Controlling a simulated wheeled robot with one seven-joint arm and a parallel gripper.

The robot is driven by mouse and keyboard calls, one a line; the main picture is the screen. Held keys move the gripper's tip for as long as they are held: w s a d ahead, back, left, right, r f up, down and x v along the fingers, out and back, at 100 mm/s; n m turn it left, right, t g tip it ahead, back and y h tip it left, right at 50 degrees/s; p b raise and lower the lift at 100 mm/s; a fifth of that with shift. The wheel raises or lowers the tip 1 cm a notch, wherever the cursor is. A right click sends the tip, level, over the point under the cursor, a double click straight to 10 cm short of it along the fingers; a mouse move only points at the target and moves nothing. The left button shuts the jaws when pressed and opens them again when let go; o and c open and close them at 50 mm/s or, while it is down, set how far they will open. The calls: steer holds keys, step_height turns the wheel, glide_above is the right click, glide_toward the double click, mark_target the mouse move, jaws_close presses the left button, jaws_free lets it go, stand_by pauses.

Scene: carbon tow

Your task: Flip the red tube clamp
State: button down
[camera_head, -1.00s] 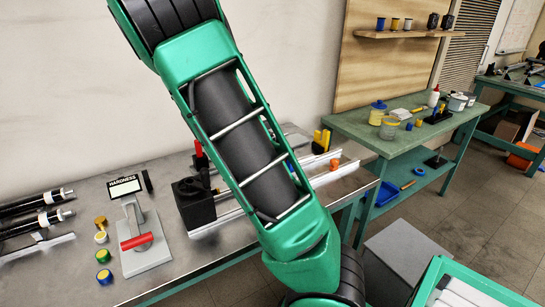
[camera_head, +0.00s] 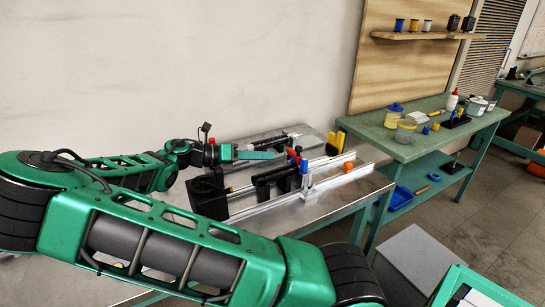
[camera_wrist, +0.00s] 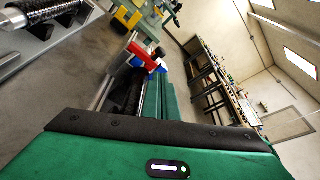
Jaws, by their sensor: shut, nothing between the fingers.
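The red tube clamp (camera_head: 293,155) stands on the rail fixture on the metal table, beside a blue clamp part (camera_head: 303,166). It also shows as a red piece (camera_wrist: 143,54) in the wrist view, with blue just beside it. My gripper (camera_head: 275,155) is shut and empty, its green fingers pointing right along the fixture. Its tips appear close to the red clamp from the left; I cannot tell whether they touch. In the wrist view the green gripper body fills the foreground and hides the lower part of the fixture.
A black block (camera_head: 207,192) stands at the fixture's left end. A silver rail (camera_head: 335,181) carries an orange piece (camera_head: 348,167). A green bench (camera_head: 425,145) with jars is at right. My arm covers the table's left part.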

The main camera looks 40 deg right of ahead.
mark_target(288, 166)
steer(key=x, duration=0.8)
steer(key=shift+s+d+f, duration=0.15)
steer(key=shift+d, duration=0.15)
steer(key=shift+s+d, duration=0.15)
steer(key=shift+d, duration=0.2)
steer(key=shift+a, duration=0.35)
steer(key=shift+w, duration=0.2)
